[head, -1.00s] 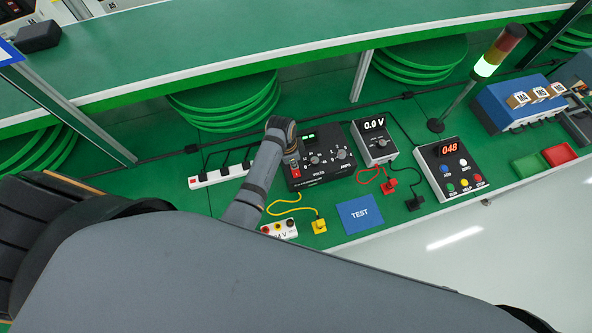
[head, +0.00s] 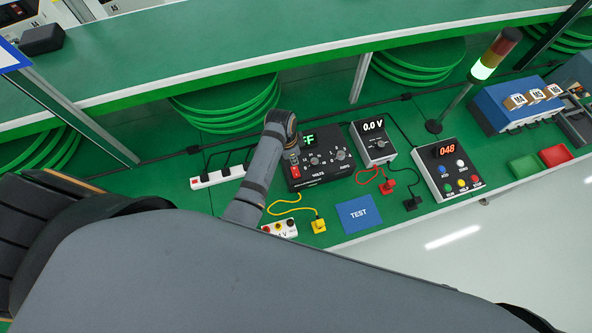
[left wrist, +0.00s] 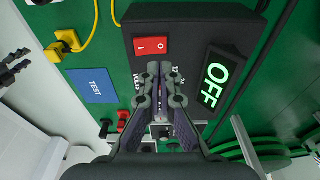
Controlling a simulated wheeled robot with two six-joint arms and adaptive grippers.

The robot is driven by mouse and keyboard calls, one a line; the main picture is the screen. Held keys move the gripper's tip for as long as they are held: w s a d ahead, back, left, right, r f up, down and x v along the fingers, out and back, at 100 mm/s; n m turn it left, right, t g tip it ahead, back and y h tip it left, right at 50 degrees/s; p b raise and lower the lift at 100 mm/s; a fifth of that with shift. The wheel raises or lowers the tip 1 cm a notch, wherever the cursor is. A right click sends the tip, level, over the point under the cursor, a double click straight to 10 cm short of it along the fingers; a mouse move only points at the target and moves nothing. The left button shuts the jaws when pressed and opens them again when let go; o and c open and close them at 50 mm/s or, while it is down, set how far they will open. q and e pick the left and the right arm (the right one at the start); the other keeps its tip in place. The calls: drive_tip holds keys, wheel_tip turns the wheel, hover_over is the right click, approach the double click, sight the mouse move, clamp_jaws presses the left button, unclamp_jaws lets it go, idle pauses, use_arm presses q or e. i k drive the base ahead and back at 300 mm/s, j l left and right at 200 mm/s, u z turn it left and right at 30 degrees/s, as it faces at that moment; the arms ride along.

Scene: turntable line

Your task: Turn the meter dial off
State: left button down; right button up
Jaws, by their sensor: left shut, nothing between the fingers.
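The meter (head: 372,142) is a small light-topped box whose display reads 0.0 V. Its dark dial (head: 380,144) shows in the head view; where the dial points is too small to tell. My left gripper (left wrist: 160,68) is shut and empty. It is over the black power supply box (head: 321,172), left of the meter and apart from it. In the left wrist view its fingertips are beside the red rocker switch (left wrist: 151,46), and the green display (left wrist: 214,84) reads OFF. The fingers hide part of the box's face. My right gripper is not in view.
A blue TEST mat (head: 359,214) lies in front of the meter. Red, black and yellow plugs with cables lie around it. A button panel (head: 425,165) reading 048 stands to the right, with a lit signal tower behind. A white power strip (head: 216,178) lies left.

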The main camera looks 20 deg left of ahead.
sight(380, 146)
drive_tip(key=k+l, duration=0.2)
drive_tip(key=k, duration=0.3)
drive_tip(key=k+l, duration=0.2)
drive_tip(key=k, duration=0.25)
